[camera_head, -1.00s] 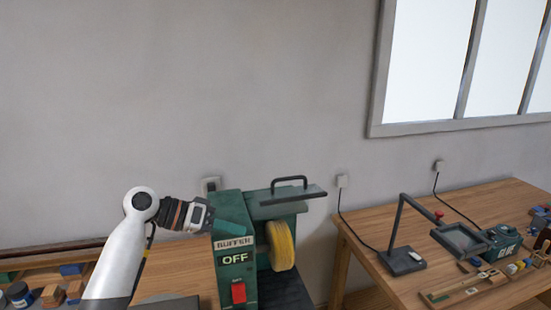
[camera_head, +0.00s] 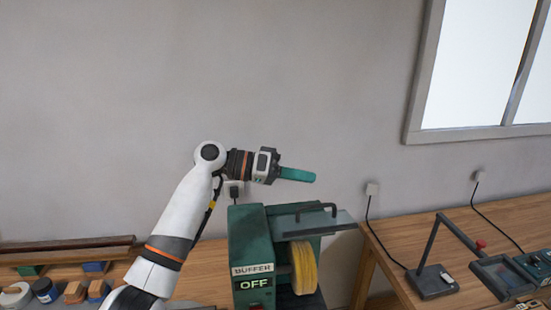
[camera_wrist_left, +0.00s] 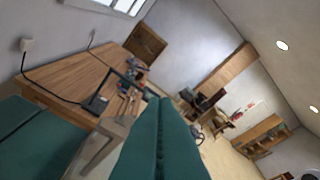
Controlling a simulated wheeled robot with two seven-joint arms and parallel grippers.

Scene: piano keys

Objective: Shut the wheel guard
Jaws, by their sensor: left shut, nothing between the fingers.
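The wheel guard (camera_head: 330,226) is a flat grey-green plate with a black handle (camera_head: 302,209) on top. It stands raised above the yellow buffing wheel (camera_head: 304,268), at the right of the green buffer housing (camera_head: 247,235). The wheel's front and side show below the plate. The buffer's sign reads OFF (camera_head: 255,283). My left gripper (camera_head: 314,176) has green fingers, shut and empty, in the air above the guard and handle, pointing right. In the left wrist view its fingers (camera_wrist_left: 160,105) lie together. My right gripper is in neither view.
A wooden bench at the right (camera_head: 402,242) holds a black lamp stand (camera_head: 432,282) and other items. At the left are small jars and blocks on a bench. A wall outlet (camera_head: 372,189) with a cord is behind.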

